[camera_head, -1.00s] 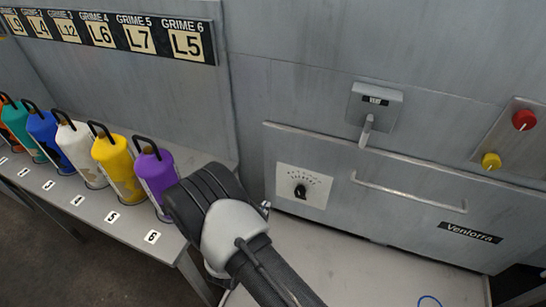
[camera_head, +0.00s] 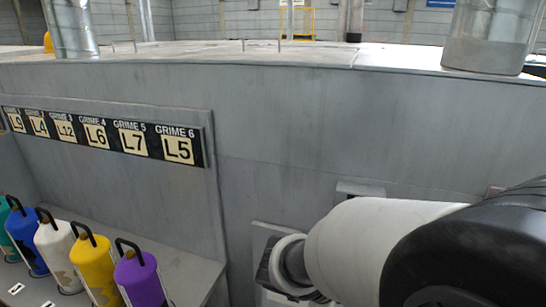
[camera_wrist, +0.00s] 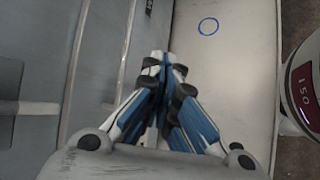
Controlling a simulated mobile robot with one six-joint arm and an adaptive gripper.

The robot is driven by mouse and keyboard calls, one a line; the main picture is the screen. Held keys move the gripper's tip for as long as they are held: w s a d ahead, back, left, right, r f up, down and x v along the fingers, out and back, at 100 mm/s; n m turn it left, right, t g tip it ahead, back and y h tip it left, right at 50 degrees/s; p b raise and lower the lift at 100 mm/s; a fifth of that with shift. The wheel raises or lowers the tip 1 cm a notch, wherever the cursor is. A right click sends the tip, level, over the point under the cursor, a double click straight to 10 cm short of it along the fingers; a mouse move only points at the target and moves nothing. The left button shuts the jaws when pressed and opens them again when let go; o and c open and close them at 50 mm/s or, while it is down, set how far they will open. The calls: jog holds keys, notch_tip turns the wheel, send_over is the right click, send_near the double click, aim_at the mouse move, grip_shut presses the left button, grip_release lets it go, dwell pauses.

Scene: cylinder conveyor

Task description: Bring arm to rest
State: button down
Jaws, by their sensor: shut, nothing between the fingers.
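My gripper (camera_wrist: 163,68) shows in the wrist view with its fingers together and nothing between them. It hangs over a pale flat surface (camera_wrist: 215,75) beside a grey panel. In the head view my arm comes in from the right, its white and black links in front of the grey machine wall (camera_head: 290,130). The fingers are not seen there.
A row of cylinders stands on a shelf at the lower left, among them a purple one (camera_head: 140,279), a yellow one (camera_head: 92,268) and a white one (camera_head: 57,252). A label board (camera_head: 105,136) hangs above. A blue ring (camera_wrist: 208,26) marks the pale surface.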

jog(key=s+a+r+m+t+y, duration=0.1)
jog(key=s+a+r+m+y, duration=0.1)
jog(key=s, duration=0.5)
jog(key=s+a+r+m+t+y, duration=0.1)
jog(key=s+a+r+m+y, duration=0.2)
jog(key=s+r+m+y, duration=0.2)
jog(key=s+m+y, duration=0.2)
jog(key=m, duration=0.2)
jog(key=shift+s, duration=0.2)
jog(key=shift+r, duration=0.1)
